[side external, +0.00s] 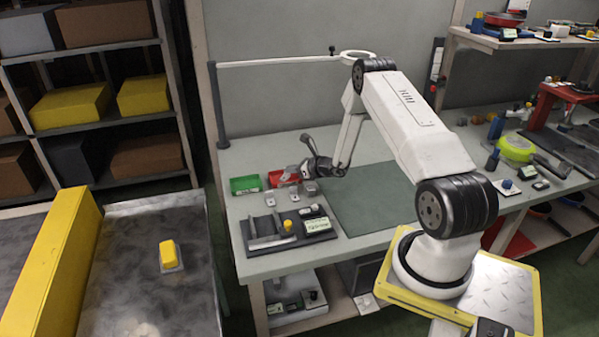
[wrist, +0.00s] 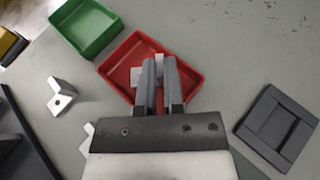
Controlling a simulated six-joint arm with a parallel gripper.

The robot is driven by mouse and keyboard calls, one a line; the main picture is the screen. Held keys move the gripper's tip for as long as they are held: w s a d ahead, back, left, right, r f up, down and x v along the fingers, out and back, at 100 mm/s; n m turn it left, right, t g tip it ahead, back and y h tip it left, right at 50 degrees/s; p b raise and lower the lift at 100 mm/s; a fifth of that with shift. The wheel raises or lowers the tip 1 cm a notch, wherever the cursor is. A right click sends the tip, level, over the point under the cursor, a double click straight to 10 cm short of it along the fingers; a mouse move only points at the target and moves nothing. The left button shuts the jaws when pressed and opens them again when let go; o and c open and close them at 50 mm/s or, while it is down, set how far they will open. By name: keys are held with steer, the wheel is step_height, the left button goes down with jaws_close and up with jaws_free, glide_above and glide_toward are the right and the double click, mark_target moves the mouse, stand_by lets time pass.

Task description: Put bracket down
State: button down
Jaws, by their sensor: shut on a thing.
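My gripper (wrist: 160,66) is shut on a light grey metal bracket (wrist: 136,77), which shows between and to the left of the fingertips. In the wrist view the fingers and bracket are over the red bin (wrist: 118,64). Whether the bracket touches the bin floor cannot be told. In the side view my gripper (side external: 303,169) points down by the red bin (side external: 275,179). The green bin (wrist: 87,27) stands beside it and looks empty. A loose bracket (wrist: 62,97) lies on the table, and another light piece (wrist: 87,138) is partly hidden by my gripper.
A dark fixture board (side external: 318,226) with a yellow knob lies near the bins. A dark grey slotted block (wrist: 276,126) sits to the right in the wrist view. A green mat (side external: 372,202) is clear. A conveyor (side external: 140,290) carries a yellow-topped part (side external: 168,253).

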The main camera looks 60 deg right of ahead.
steer(key=shift+f, duration=0.2)
steer(key=c, duration=0.7)
jaws_free()
steer(key=shift+c, duration=0.2)
steer(key=shift+r, duration=0.2)
steer(key=v, duration=1.2)
